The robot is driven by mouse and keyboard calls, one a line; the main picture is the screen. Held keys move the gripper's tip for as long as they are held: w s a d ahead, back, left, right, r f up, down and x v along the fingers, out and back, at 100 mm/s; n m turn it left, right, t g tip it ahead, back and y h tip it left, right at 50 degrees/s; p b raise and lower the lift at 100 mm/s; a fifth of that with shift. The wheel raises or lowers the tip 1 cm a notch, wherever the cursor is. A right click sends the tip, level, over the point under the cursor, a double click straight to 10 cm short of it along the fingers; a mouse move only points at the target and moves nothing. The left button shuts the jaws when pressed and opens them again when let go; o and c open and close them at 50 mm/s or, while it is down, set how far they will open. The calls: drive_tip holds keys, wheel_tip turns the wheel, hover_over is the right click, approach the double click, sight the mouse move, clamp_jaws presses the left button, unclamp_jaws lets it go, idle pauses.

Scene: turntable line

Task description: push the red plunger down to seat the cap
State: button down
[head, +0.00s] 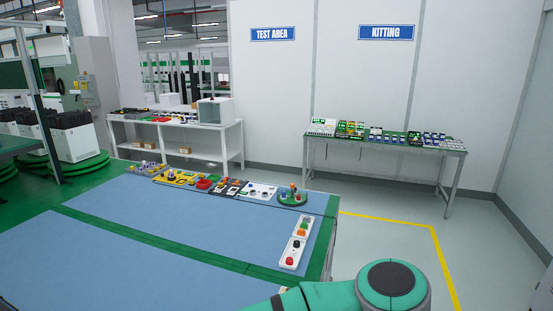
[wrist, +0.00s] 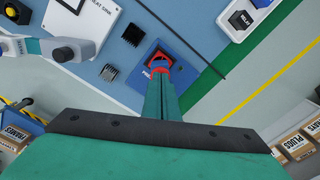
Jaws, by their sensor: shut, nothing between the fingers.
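In the wrist view, a red part (wrist: 160,58) that looks like the plunger stands on a blue base plate (wrist: 146,80) on the mat. My gripper (wrist: 163,77) is shut and empty, its teal fingers pointing at the red part and overlapping it. I cannot tell whether the fingertips touch it. The cap is not distinguishable; the fingers hide part of the base. In the head view, only my arm shows at the bottom edge, and I cannot make out the plunger there.
In the head view, a white button panel (head: 300,228) and a round green turntable (head: 292,204) stand on the blue-matted table (head: 180,215).

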drive_tip(key=shift+r, duration=2.05)
